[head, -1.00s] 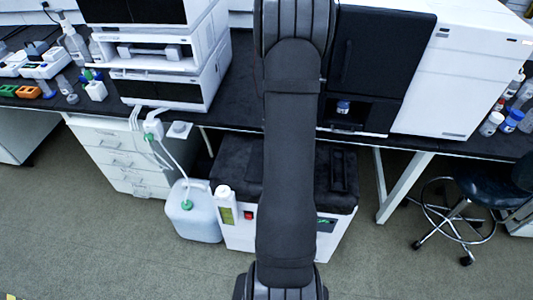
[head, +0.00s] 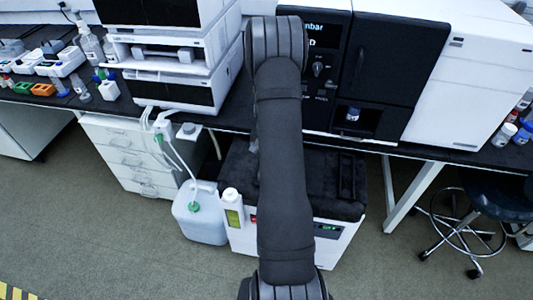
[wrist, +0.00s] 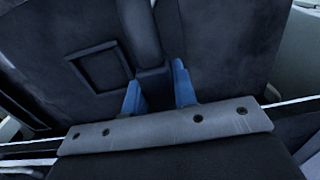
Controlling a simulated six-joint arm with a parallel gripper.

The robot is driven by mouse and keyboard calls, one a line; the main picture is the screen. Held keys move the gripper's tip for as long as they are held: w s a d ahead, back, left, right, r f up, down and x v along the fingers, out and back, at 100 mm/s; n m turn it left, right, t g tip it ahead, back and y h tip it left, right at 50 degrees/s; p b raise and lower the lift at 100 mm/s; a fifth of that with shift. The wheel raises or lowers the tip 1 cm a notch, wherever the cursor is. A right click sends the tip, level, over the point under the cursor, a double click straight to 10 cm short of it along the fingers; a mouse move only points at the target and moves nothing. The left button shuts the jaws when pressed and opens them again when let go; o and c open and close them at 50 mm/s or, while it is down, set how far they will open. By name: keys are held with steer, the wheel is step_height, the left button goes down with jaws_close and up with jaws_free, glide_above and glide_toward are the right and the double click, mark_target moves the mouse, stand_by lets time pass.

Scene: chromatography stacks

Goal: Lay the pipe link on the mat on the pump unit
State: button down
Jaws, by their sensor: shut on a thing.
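The pump unit (head: 333,255) is a white box under the bench, topped by a black mat (head: 325,168). My arm hides part of the mat and my gripper in the head view. In the wrist view my gripper (wrist: 158,91) shows two blue fingertips, shut on a dark piece between them. This seems to be the pipe link (wrist: 140,32), a dark bar running up from the fingers. The dark mat also fills the background of the wrist view (wrist: 215,50). Whether the link touches the mat is unclear.
A raised dark rectangular frame (head: 347,177) lies on the mat's right part. A white jug with tubing (head: 200,212) and a small white bottle (head: 231,206) stand left of the pump unit. The bench edge (head: 400,150) overhangs behind. A stool (head: 480,210) stands right.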

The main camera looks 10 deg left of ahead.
steer(key=shift+f, duration=0.1)
steer(key=c, duration=1.2)
jaws_free()
steer(key=shift+o, duration=0.2)
step_height(320, 180, up, 12)
steer(key=shift+r, duration=0.1)
